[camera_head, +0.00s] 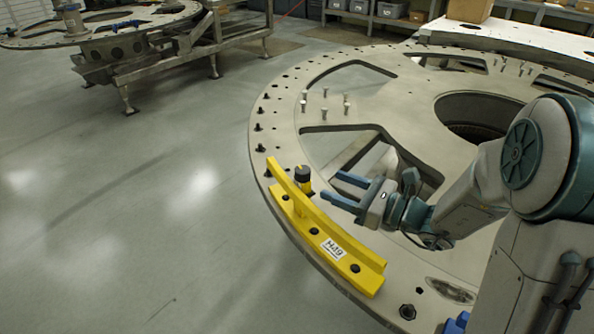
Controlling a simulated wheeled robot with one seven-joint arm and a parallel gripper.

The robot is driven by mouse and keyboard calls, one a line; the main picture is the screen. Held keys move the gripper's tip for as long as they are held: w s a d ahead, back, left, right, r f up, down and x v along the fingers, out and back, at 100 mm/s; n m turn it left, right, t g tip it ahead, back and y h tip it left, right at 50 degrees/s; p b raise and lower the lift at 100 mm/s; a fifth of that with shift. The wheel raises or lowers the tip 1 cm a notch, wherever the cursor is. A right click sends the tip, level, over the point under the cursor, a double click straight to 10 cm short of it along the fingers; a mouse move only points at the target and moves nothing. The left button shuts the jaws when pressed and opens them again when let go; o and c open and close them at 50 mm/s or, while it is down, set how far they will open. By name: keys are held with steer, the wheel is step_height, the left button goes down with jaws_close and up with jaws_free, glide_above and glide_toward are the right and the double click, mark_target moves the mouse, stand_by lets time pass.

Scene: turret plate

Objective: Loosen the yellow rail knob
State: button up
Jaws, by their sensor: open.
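The yellow rail (325,239) lies along the left rim of the round turret plate (290,119). It carries a white label and several dark bolts. The rail knob (303,179) stands at the rail's far end, with a dark top and a yellow base. My gripper (340,190) is open, with its two blue fingers pointing left toward the knob. The fingertips are a little to the right of the knob and appear apart from it. Nothing shows between the fingers. The rail partly hides the knob's lower part.
Several upright pins (324,113) stand on the plate beyond the knob. Dark bolts line the plate's left rim. The plate has large cutouts and a round central hole (478,116). Another plate on a metal stand (165,62) is at the back left. The floor (130,200) at left is clear.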

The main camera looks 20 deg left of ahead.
mark_target(296, 171)
steer(key=p+x, duration=0.1)
steer(key=x, duration=1)
steer(key=shift+a+f, duration=0.1)
steer(key=shift+a, duration=0.05)
steer(key=c, duration=1)
